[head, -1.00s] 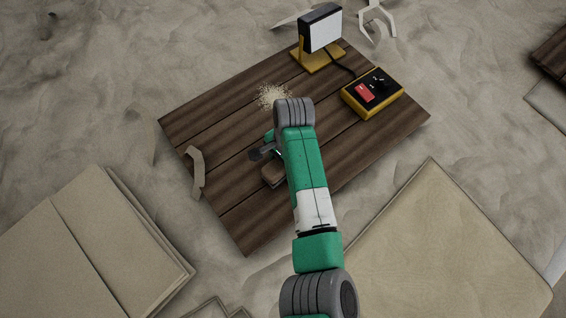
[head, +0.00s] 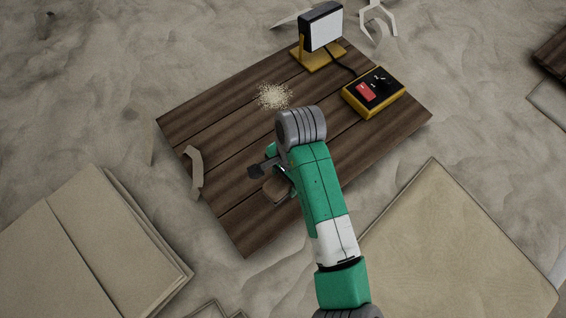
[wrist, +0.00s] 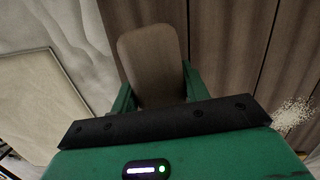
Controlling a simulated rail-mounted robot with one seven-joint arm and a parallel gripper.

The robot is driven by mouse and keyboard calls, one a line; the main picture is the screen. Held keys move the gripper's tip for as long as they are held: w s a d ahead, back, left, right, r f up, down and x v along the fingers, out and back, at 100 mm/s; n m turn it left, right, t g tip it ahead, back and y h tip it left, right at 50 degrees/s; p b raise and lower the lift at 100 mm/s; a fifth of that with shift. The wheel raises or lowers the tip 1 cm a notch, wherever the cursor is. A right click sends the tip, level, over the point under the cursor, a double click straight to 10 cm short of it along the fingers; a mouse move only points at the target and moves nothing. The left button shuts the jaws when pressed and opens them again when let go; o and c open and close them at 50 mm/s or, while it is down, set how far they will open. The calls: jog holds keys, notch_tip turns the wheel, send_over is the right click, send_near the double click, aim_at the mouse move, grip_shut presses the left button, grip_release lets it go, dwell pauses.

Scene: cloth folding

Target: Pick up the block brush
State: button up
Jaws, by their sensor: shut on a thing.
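The block brush has a brown, rounded wooden body; it fills the space between my green fingers in the wrist view (wrist: 150,55). In the head view the brush (head: 277,189) shows only in part, beside my arm over the front part of the wooden table. My gripper (wrist: 158,92) is shut on the brush, one finger on each side. The brush's underside is hidden. I cannot tell how far it is above the boards. In the head view my arm covers most of the gripper.
The plank table (head: 225,215) carries a pile of pale shavings (head: 273,96), a curved wooden piece (head: 195,167), a yellow-and-black box (head: 373,92) and a lamp-like device (head: 321,35). Flat boards lie at lower left (head: 85,240) and lower right (head: 455,240). The table's left part is mostly clear.

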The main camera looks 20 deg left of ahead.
jog(key=s+d+b, duration=0.2)
jog(key=s+d, duration=0.3)
jog(key=s, duration=0.3)
jog(key=shift+s+d+r, duration=0.25)
jog(key=shift+r, duration=0.2)
